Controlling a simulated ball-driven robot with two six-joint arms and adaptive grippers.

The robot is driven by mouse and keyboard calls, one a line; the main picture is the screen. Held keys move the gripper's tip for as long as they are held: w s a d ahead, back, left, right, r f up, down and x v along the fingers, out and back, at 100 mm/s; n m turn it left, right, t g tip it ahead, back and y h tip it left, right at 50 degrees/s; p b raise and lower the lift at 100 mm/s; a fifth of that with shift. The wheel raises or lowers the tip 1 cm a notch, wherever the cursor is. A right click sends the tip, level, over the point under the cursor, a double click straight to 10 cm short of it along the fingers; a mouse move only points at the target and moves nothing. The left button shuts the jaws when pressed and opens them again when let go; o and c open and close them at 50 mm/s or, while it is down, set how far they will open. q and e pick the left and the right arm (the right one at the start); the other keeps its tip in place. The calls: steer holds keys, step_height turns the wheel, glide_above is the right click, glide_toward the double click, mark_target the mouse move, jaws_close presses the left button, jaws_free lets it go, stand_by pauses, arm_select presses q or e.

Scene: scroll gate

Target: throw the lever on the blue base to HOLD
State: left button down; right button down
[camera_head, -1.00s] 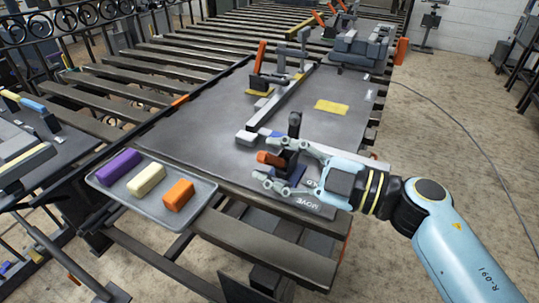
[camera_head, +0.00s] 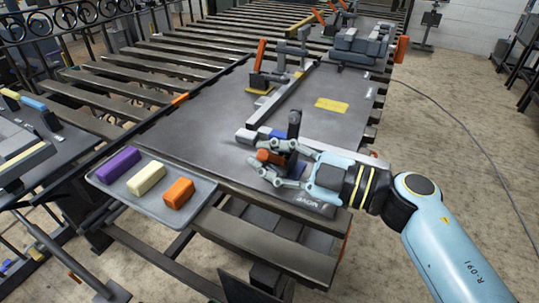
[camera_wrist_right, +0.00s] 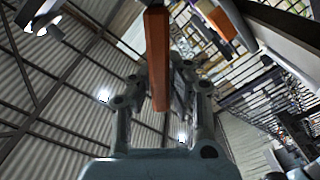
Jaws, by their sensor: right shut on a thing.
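The orange lever handle (camera_head: 270,157) lies low and points left at the near right end of the dark table. My right gripper (camera_head: 260,156) comes in from the right and is shut on this handle. In the right wrist view the orange handle (camera_wrist_right: 157,55) runs lengthwise between my fingers. A dark upright post (camera_head: 294,124) stands just behind. A plate marked MOVE (camera_head: 312,201) lies on the near side. I cannot read a HOLD mark. My left gripper is not in view.
A grey tray (camera_head: 143,207) with purple, cream and orange blocks sits at the near left. Another orange lever (camera_head: 260,55) stands upright farther back beside a long grey bar (camera_head: 285,95). A yellow plate (camera_head: 331,105) lies on the table. The table's middle left is clear.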

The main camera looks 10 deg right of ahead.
steer(key=shift+r+p, duration=0.2)
steer(key=shift+p, duration=0.35)
steer(key=w+m+p, duration=0.1)
steer(key=p, duration=0.1)
steer(key=d+r+m+p, duration=0.1)
steer(key=m+p, duration=0.1)
steer(key=p, duration=0.1)
steer(key=w+r+m+p, duration=0.1)
steer(key=p, duration=0.2)
steer(key=shift+w+d+r+m, duration=0.1)
steer(key=shift+w+d+m, duration=0.2)
steer(key=shift+d, duration=0.05)
steer(key=shift+w+d+m+p, duration=0.45)
steer(key=shift+w+m+p, duration=0.2)
steer(key=shift+m+p, duration=0.55)
steer(key=c, duration=1.2)
jaws_free()
steer(key=shift+c, duration=0.2)
steer(key=v, duration=1.2)
